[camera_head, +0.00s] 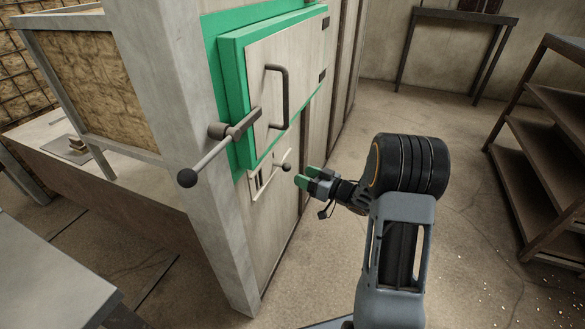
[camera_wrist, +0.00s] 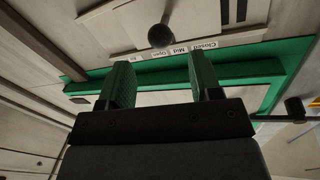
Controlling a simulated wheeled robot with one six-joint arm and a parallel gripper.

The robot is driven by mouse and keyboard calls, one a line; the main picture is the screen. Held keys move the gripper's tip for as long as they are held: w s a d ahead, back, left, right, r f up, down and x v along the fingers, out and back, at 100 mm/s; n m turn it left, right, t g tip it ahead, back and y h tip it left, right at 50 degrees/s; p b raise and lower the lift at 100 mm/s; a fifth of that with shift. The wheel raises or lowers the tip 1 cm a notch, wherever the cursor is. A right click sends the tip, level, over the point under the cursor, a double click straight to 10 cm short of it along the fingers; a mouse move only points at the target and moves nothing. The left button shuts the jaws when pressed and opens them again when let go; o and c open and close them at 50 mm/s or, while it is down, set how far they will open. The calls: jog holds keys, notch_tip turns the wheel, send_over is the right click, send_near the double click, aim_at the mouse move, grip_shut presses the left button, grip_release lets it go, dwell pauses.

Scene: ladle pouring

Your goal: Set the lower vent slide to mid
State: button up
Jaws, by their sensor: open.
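The lower vent slide (camera_head: 262,183) is a pale plate with dark slots, low on the furnace wall under the green-framed door. Its handle ends in a dark round knob (camera_head: 287,167), which also shows in the wrist view (camera_wrist: 161,35). A label strip there reads Closed, Mid and Open (camera_wrist: 180,49), upside down, with a smaller unreadable label beside them. The knob appears near Open and Mid, but its exact setting is unclear. My gripper (camera_head: 309,178) is open and empty, just right of the knob. In the wrist view its green fingers (camera_wrist: 162,74) point toward the knob, apart from it.
The door (camera_head: 262,80) has a dark handle (camera_head: 284,97). A lever with a black ball end (camera_head: 187,178) sticks out at its left. A shelf rack (camera_head: 545,150) stands at right and a table (camera_head: 455,17) at the back. The floor between is clear.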

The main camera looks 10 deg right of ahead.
jog(key=p+v, duration=0.1)
jog(key=v, duration=0.5)
jog(key=shift+s, duration=0.1)
dwell(0.3)
notch_tip(320, 180, up, 25)
jog(key=d+m+g+h+p, duration=0.15)
jog(key=m+h+p, duration=0.35)
jog(key=h+p, duration=1.05)
jog(key=s+a+r+g+y+p, duration=0.1)
jog(key=s+a+r+g+p, duration=0.1)
jog(key=s, duration=0.4)
jog(key=s+a+r+g+y+p, duration=0.1)
jog(key=s+a+r+g+p, duration=0.2)
jog(key=s+r+p, duration=0.2)
jog(key=s+a+r+m+g+y+p, duration=0.1)
jog(key=s+a+r+g+p, duration=0.2)
jog(key=s+p, duration=0.3)
jog(key=shift+s+a+r+p, duration=0.35)
jog(key=shift+s+r, duration=0.45)
jog(key=shift+s, duration=0.4)
